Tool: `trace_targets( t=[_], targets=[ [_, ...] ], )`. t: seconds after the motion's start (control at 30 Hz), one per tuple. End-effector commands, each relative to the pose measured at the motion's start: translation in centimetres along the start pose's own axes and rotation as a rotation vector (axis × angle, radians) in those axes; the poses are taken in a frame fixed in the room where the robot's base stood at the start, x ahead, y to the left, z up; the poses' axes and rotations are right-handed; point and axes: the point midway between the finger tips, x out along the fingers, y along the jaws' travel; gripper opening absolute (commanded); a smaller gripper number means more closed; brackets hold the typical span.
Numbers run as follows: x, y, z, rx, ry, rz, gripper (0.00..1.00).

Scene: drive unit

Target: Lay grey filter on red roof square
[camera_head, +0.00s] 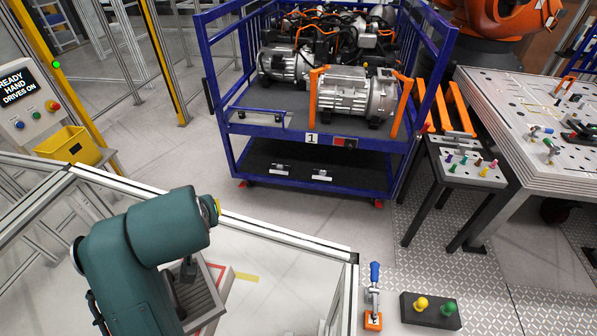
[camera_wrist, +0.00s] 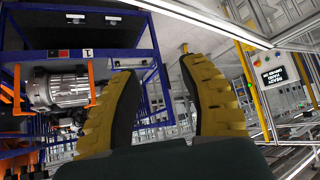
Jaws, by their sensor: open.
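A grey ribbed slab (camera_head: 205,293), which looks like the grey filter, shows at the lower left in the head view, partly behind my arm. A red-edged pale patch (camera_head: 228,277) shows beside it and looks like part of the red roof square. My arm hides much of this area, so I cannot tell whether the slab lies on the square. My gripper (camera_wrist: 161,68) is open in the wrist view, its two yellow-and-dark fingers apart with nothing between them. It faces the blue cart, away from the slab. In the head view it is mostly hidden behind my teal wrist.
A blue cart (camera_head: 310,130) with motors stands at the back middle. A pale frame rail (camera_head: 290,235) runs in front of it. At the lower right are a blue-handled tool (camera_head: 374,275) and a dark block (camera_head: 431,311) with yellow and green knobs. A control panel (camera_head: 25,100) stands left.

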Motion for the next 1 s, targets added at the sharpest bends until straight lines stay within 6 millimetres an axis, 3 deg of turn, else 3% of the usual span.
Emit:
trace_targets(
  t=[0.03,0.17,0.3,0.4,0.5,0.63,1.0],
  targets=[
    [-1.6,3.0,-1.0,0.032,0.123,0.031,0.43],
    [-8.3,9.9,-3.0,0.087,0.464,0.126,0.43],
    [-18.6,15.5,-2.5,0.105,0.815,0.253,0.43],
    [-25.6,17.3,-1.0,0.097,1.008,0.333,0.43],
    [-30.0,17.8,0.2,0.084,1.124,0.382,0.43],
    [-31.8,17.8,0.7,0.078,1.173,0.401,0.43],
    [-31.8,17.7,0.6,0.078,1.171,0.398,0.43]
  ],
)
